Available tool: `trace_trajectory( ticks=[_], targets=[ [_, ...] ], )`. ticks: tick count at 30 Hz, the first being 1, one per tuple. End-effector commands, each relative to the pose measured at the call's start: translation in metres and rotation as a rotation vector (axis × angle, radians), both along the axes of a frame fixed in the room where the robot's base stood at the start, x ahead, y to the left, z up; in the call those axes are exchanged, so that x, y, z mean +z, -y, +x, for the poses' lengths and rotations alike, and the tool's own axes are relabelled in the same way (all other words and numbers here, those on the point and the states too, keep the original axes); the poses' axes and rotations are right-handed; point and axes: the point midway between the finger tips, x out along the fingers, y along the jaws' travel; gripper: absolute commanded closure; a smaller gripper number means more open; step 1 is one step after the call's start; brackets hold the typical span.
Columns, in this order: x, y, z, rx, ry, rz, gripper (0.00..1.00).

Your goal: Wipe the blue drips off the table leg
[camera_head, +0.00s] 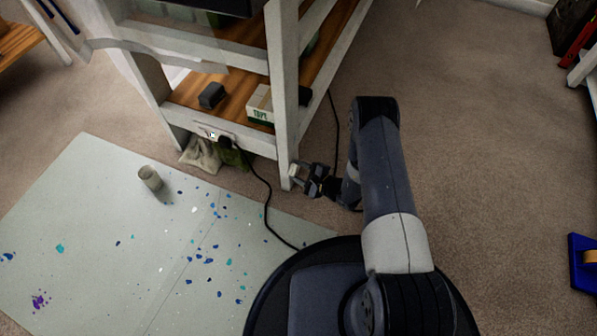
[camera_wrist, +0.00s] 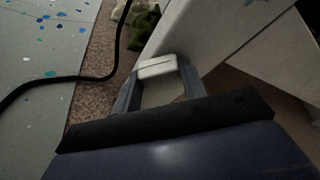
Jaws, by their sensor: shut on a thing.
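The white table leg (camera_head: 284,110) stands at the near corner of the shelved table. It also runs diagonally across the wrist view (camera_wrist: 195,28). My gripper (camera_head: 303,174) is low beside the foot of the leg. In the wrist view, my gripper (camera_wrist: 158,85) is shut on a small off-white block (camera_wrist: 156,66). The block is at or very near the leg's surface; I cannot tell if they touch. I make out no blue drips on the visible faces of the leg. The part behind the block is hidden.
A black cable (camera_head: 267,195) runs from a power strip (camera_head: 212,134) across the floor past the leg. Crumpled cloths (camera_head: 201,154) lie under the table. A pale, paint-spotted sheet (camera_head: 100,235) with a cup (camera_head: 149,178) covers the floor at left.

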Motion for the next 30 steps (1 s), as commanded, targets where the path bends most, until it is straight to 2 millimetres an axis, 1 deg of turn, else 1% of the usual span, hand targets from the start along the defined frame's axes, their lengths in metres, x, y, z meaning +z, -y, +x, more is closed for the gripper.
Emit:
trace_trajectory(
  ticks=[1,6,9,12,17,30],
  targets=[
    [0.002,0.001,0.009,-0.003,0.013,0.003,0.81],
    [0.004,0.008,0.024,-0.005,0.015,0.002,0.81],
    [0.004,0.011,0.031,-0.006,0.013,0.003,0.81],
    [0.003,0.012,0.034,-0.005,0.011,0.003,0.81],
    [0.003,0.011,0.029,-0.005,0.008,0.002,0.81],
    [0.002,0.000,-0.005,-0.005,0.005,0.001,0.81]
  ],
)
